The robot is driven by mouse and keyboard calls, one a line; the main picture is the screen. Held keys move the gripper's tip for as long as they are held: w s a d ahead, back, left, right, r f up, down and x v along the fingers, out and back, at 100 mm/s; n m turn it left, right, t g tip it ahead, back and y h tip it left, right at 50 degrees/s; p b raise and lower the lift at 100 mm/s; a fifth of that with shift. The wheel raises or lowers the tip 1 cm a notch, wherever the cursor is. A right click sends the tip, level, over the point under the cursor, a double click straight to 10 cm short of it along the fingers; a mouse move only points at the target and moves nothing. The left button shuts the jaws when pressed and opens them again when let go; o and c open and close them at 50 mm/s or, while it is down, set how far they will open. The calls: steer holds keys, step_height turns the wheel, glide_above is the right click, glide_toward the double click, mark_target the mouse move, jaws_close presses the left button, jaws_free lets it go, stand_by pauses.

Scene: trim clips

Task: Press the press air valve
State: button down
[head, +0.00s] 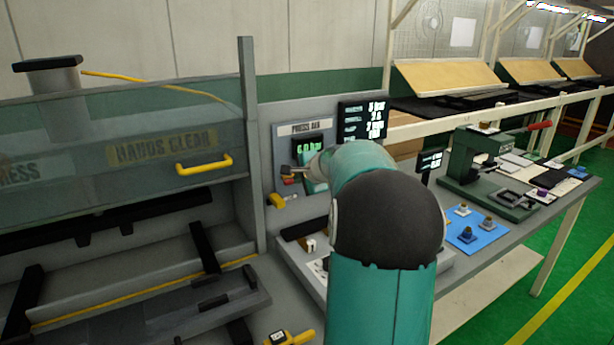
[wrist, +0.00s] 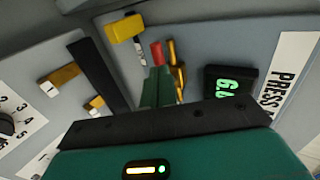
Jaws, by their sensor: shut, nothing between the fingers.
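The grey press air panel (head: 270,130) stands behind my arm, with its PRESS AIR label (head: 305,127). A small red part (wrist: 157,53) and brass-coloured piping (wrist: 175,68) show on the panel in the wrist view. They look like the press air valve, but much of it is hidden. My gripper (wrist: 155,78) is shut and empty. Its narrow green fingers overlap the red part in the wrist view; I cannot tell whether they touch it. In the head view my gripper (head: 287,170) is small, close in front of the panel and partly hidden by my arm.
A yellow block (head: 277,200) sticks out below the red part; it also shows in the wrist view (wrist: 125,28). A green-lit pressure display (wrist: 228,88) is beside the valve. A guard with a yellow handle (head: 205,165) stands left. A bench with a green press (head: 490,170) is right.

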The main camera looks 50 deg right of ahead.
steer(key=shift+w+d+f, duration=0.15)
steer(key=shift+w+f, duration=0.2)
steer(key=shift+w, duration=0.15)
steer(key=shift+w, duration=0.1)
steer(key=shift+f+n+h, duration=0.1)
steer(key=shift+n+h, duration=0.2)
stand_by(0.4)
